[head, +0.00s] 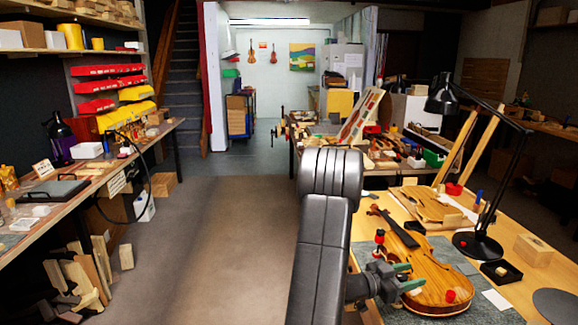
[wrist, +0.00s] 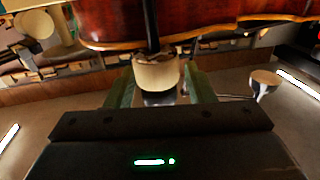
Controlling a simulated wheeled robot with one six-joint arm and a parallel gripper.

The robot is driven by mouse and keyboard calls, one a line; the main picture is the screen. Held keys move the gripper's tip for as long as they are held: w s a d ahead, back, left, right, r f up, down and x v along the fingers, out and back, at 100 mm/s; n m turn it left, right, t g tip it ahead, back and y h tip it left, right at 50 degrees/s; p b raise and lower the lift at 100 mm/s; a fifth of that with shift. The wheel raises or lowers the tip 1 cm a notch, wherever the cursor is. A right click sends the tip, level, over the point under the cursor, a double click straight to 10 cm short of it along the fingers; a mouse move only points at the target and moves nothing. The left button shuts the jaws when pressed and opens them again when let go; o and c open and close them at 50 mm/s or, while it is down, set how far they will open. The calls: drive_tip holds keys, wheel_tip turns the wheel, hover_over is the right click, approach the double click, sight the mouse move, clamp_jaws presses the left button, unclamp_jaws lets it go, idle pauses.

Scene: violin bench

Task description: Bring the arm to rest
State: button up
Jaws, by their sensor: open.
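My gripper (head: 407,276) is at the near left edge of the violin (head: 436,280) on the right bench. Its two green fingers stand apart. In the wrist view the open gripper (wrist: 160,88) has a pale round block (wrist: 156,72) on a dark rod between its fingers, at the violin's red-brown edge (wrist: 200,25). I cannot tell whether the fingers touch the block. My dark arm rises in the middle of the head view and bends down toward the violin.
A red-topped piece (head: 379,237) stands by the violin, left of its neck. A black tray (head: 501,272) and a wooden block (head: 533,250) lie to the right. The floor (head: 215,230) left of my arm is clear.

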drive_tip(key=m+g+p, duration=0.1)
drive_tip(key=g, duration=0.1)
drive_tip(key=m+g+p, duration=0.1)
drive_tip(key=m+g, duration=0.1)
drive_tip(key=g, duration=0.1)
drive_tip(key=shift+s+r+h, duration=0.1)
drive_tip(key=shift+s+h, duration=0.1)
drive_tip(key=shift+h, duration=0.1)
drive_tip(key=a, duration=0.6)
drive_tip(key=shift+w+m+g+b, duration=0.15)
drive_tip(key=shift+m+g+b, duration=0.15)
drive_tip(key=shift+b, duration=0.1)
drive_tip(key=shift+a, duration=0.1)
